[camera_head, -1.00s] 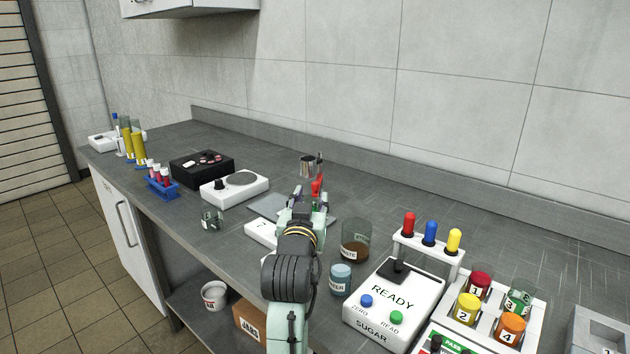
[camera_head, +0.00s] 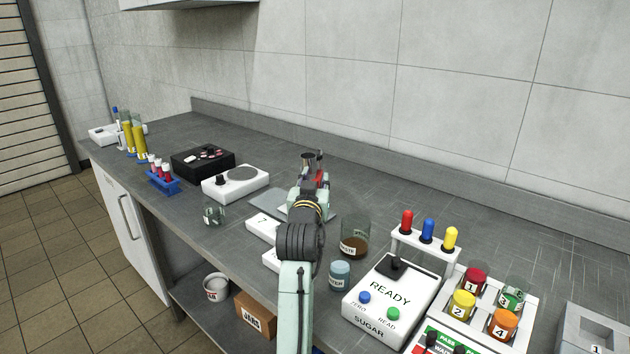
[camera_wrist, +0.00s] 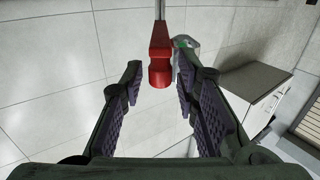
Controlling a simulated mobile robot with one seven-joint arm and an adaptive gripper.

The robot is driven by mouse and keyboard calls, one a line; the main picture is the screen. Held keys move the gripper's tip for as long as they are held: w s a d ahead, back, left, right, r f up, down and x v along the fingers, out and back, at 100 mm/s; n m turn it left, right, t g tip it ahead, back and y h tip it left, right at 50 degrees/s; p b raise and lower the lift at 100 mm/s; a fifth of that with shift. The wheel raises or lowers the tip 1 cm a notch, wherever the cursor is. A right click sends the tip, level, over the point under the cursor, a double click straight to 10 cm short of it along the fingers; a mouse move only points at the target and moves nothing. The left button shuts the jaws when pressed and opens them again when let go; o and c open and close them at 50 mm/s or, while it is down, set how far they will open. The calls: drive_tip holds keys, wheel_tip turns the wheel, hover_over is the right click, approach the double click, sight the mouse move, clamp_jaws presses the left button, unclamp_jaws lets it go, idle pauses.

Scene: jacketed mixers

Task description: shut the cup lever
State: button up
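The red cup lever (camera_wrist: 161,60) hangs on a thin metal rod between the two fingers of my gripper (camera_wrist: 157,72) in the wrist view. The fingers stand apart with gaps on both sides of the lever, and no contact is visible. In the head view, red shows at the lever (camera_head: 321,175), right beside my gripper (camera_head: 309,168). The metal cup (camera_head: 308,158) is just beyond and mostly hidden by my gripper. I cannot tell the lever's exact angle from here.
A white hotplate (camera_head: 236,183) and black box (camera_head: 203,163) are at left. The SUGAR box (camera_head: 391,295) is at front right. The back wall rises behind the counter.

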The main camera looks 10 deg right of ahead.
clamp_jaws()
idle(0.6)
